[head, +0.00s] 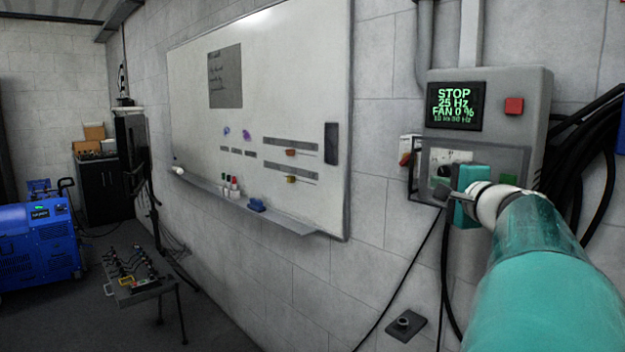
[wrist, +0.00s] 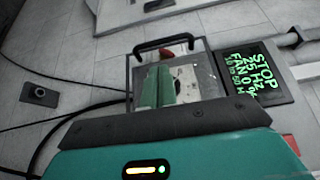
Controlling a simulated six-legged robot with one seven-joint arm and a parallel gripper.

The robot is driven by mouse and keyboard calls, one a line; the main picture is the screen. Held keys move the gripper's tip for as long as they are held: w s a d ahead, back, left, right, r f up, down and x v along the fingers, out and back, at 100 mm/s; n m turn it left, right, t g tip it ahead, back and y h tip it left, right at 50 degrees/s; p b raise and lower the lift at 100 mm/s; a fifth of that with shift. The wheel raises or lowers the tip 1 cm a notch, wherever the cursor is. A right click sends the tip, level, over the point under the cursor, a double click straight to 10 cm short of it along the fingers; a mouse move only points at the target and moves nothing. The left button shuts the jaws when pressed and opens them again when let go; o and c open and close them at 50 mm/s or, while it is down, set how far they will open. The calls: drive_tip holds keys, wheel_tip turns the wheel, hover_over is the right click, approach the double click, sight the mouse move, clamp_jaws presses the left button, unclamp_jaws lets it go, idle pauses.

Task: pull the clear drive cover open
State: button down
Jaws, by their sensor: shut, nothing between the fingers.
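The clear drive cover (head: 480,157) is a see-through panel on the lower front of the grey drive box (head: 540,95). It appears to lie against the box face. Its dark handle (head: 411,172) is at the left edge. In the wrist view the cover (wrist: 205,72) is ahead, with the curved handle (wrist: 168,45) at its far edge. My gripper (head: 443,193) is shut and empty, in front of the cover's lower left part and right of the handle. Contact cannot be told. A dial behind the cover is partly hidden by my gripper.
The lit screen (head: 455,105) reads STOP, 25 Hz, FAN 0 %. A red button (head: 514,106) is beside it. Black cables (head: 590,130) hang at the right. A whiteboard (head: 285,120) with a tray is on the wall to the left.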

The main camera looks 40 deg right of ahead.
sight(424, 176)
drive_tip(key=x, duration=0.7)
drive_tip(key=shift+d, duration=0.2)
drive_tip(key=shift+a, duration=0.1)
